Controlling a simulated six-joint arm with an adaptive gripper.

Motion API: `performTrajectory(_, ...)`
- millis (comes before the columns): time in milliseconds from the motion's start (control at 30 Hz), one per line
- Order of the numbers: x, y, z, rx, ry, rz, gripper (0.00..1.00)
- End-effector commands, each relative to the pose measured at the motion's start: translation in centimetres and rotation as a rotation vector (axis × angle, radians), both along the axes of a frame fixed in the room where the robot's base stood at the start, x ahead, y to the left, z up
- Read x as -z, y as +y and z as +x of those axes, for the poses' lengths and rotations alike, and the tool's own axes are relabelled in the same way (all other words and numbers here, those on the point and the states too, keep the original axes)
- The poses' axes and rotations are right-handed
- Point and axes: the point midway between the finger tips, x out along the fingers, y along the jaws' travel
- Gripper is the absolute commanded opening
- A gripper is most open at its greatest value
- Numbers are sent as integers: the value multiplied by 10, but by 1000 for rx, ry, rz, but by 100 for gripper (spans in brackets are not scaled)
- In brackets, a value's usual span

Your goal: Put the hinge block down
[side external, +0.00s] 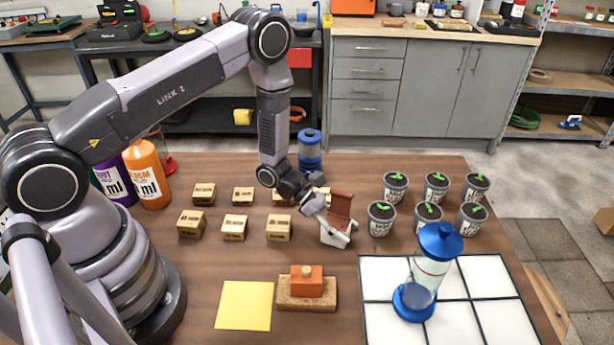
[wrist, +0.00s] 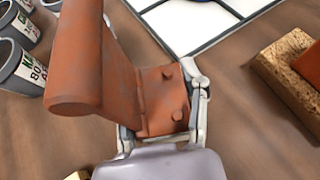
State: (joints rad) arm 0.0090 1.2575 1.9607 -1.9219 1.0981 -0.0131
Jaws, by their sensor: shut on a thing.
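The hinge block (side external: 341,206) is rust-brown, with an upright leaf and a flatter leaf bearing round studs. It fills the left and middle of the wrist view (wrist: 92,62). My gripper (side external: 337,234) is shut on its flatter leaf, with a pale finger on either side in the wrist view (wrist: 165,105). The gripper is low over the wooden table (side external: 340,172). I cannot tell whether the block touches the table, because the gripper hides its underside.
Potted seedlings (side external: 429,214) stand to the right, small cartons (side external: 235,226) to the left. In front are an orange block (side external: 307,279) on a wooden base (side external: 294,301), a yellow sheet (side external: 244,306) and a white tiled panel (side external: 381,272) carrying a blue-capped glass vessel (side external: 431,272). A blue canister (side external: 311,146) stands behind.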

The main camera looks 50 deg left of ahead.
Motion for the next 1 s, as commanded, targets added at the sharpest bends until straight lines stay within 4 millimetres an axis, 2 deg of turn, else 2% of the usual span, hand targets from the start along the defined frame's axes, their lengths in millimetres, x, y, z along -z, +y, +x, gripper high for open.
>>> performTrajectory(367,4,0,1,-1,-2,-1,2)
performTrajectory(400,4,0,1,0,-2,0,47)
performTrajectory(600,4,0,0,0,-2,0,70)
performTrajectory(933,1,0,0,0,-2,0,70)
performTrajectory(1000,-2,5,-1,-3,0,0,70)
